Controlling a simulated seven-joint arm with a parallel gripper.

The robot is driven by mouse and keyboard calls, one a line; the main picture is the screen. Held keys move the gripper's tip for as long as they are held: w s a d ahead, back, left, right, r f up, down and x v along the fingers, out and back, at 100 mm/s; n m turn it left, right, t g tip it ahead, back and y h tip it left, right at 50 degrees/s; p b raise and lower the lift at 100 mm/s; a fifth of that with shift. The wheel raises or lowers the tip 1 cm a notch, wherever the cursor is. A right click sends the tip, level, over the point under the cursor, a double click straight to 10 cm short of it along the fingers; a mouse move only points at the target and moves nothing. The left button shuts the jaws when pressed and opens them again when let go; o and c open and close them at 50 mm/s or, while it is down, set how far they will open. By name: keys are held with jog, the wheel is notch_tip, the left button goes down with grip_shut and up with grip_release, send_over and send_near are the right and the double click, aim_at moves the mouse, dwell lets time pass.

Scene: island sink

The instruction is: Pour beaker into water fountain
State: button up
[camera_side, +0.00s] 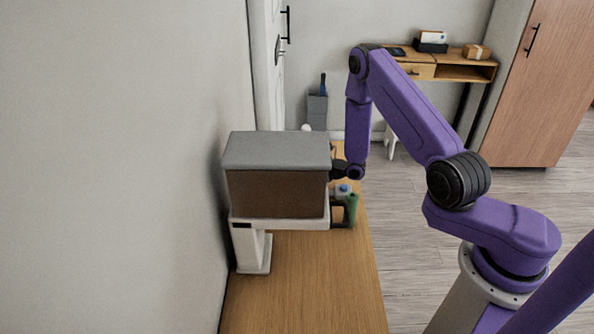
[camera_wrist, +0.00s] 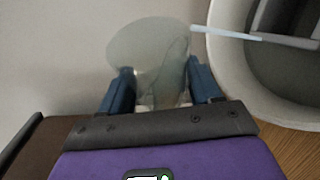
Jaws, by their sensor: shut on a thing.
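My gripper (camera_wrist: 160,82) is shut on a clear, greenish beaker (camera_wrist: 150,45), which sits between its two blue fingers in the wrist view. I cannot tell whether the beaker holds liquid. A round white basin (camera_wrist: 228,75) with a grey inside and a pale bar across it stands just right of the beaker; it looks like the water fountain. The beaker's right side is close to its rim. In the side view my gripper (camera_side: 338,170) is at the right edge of a large brown box, which hides the beaker and most of the basin area.
The brown box with a grey top (camera_side: 277,175) rests on a white stand (camera_side: 254,250) against the left wall. A green bottle (camera_side: 352,208) and a small blue-and-white item (camera_side: 343,189) stand below my gripper. The wooden counter (camera_side: 310,285) is clear in front.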

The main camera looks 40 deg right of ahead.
jog(key=shift+f+m, duration=0.15)
jog(key=shift+m, duration=0.15)
dwell(0.4)
jog(key=shift+w+d+r+m+y, duration=0.15)
jog(key=shift+d+r+m+y, duration=0.1)
jog(key=shift+d+m, duration=0.15)
jog(key=shift+w+d+r+m+y, duration=0.2)
jog(key=shift+d+m+y, duration=0.1)
jog(key=shift+d, duration=0.2)
jog(key=shift+d+f+m, duration=0.1)
jog(key=shift+f+m, duration=0.2)
jog(key=shift+m, duration=0.2)
dwell(0.3)
jog(key=shift+f+y, duration=0.1)
jog(key=shift+y, duration=0.15)
jog(key=shift+d+r+m+t, duration=0.1)
jog(key=shift+r+m+t, duration=0.15)
jog(key=shift+m, duration=0.25)
jog(key=shift+f+n, duration=0.2)
jog(key=shift+n, duration=0.1)
jog(key=shift+a+r+n, duration=0.3)
jog(key=shift+r+n, duration=0.2)
jog(key=shift+n, duration=0.3)
jog(key=shift+s+a+f+n+h, duration=0.35)
jog(key=shift+a+f+n+h, duration=0.2)
jog(key=shift+a, duration=0.25)
jog(key=shift+r+n+h, duration=0.45)
jog(key=shift+n+h, duration=0.2)
jog(key=shift+n, duration=0.4)
